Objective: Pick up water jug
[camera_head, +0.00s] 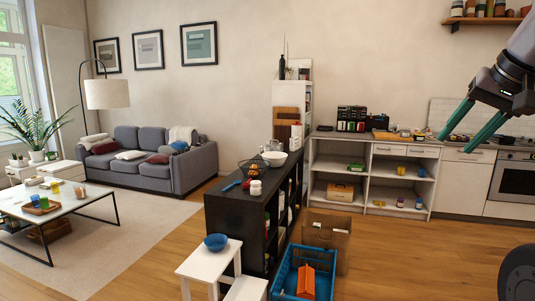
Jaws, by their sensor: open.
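My gripper (454,144) is at the upper right, with its two teal fingers spread apart and nothing between them. It hangs in front of the kitchen counter and oven. No thing is clearly recognisable as the water jug. A small, pale, clear-looking vessel (272,146) stands near the far end of the black divider shelf, behind a white bowl (274,158). It may be the jug, but it is too small to tell. My gripper is well to the right of it and apart from it.
The black divider shelf (226,207) also carries a wire basket (252,167) and white jars (256,188). A white step stool (205,262) with a blue bowl (216,242), a blue crate (283,275) and a cardboard box (327,232) stand by it.

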